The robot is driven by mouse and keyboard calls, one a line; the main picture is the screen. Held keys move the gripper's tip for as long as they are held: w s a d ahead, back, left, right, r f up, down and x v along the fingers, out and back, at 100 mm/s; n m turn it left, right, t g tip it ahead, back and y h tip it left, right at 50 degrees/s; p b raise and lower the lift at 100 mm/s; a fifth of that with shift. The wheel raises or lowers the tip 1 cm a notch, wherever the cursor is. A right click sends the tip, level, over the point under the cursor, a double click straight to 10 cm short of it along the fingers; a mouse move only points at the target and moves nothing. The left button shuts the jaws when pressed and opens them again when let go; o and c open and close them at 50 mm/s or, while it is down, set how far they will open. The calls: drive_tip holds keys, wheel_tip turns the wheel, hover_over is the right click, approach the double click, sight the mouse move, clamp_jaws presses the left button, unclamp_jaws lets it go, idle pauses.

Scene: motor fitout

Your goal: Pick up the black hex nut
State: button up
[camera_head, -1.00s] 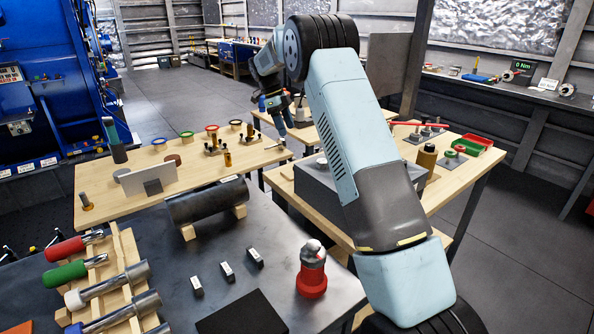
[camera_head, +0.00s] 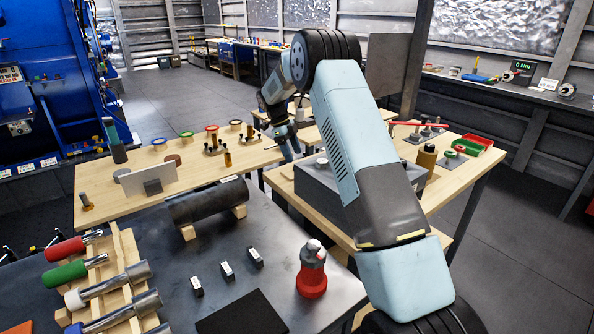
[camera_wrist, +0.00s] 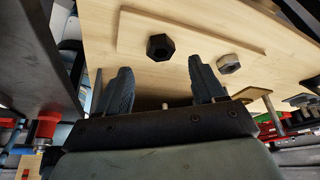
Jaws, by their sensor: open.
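The black hex nut (camera_wrist: 159,47) shows in the wrist view, lying on a light wooden board (camera_wrist: 190,34). Its dark hole faces the camera. My gripper (camera_wrist: 160,66) is open and empty. In the wrist view the nut appears just beyond the fingertips, between their lines and apart from both fingers. A paler metal hex nut (camera_wrist: 228,64) lies to the right, beyond the right finger. In the head view my gripper (camera_head: 289,147) hangs between the wooden tables, and I cannot make out the black nut there.
A wooden table (camera_head: 115,213) with several small parts stands at left. A dark metal bench (camera_head: 170,262) with a black cylinder (camera_head: 208,202) is in front.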

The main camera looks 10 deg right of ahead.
drive_tip(key=shift+x, duration=2.55)
drive_tip(key=shift+w, duration=0.1)
drive_tip(key=c, duration=1.2)
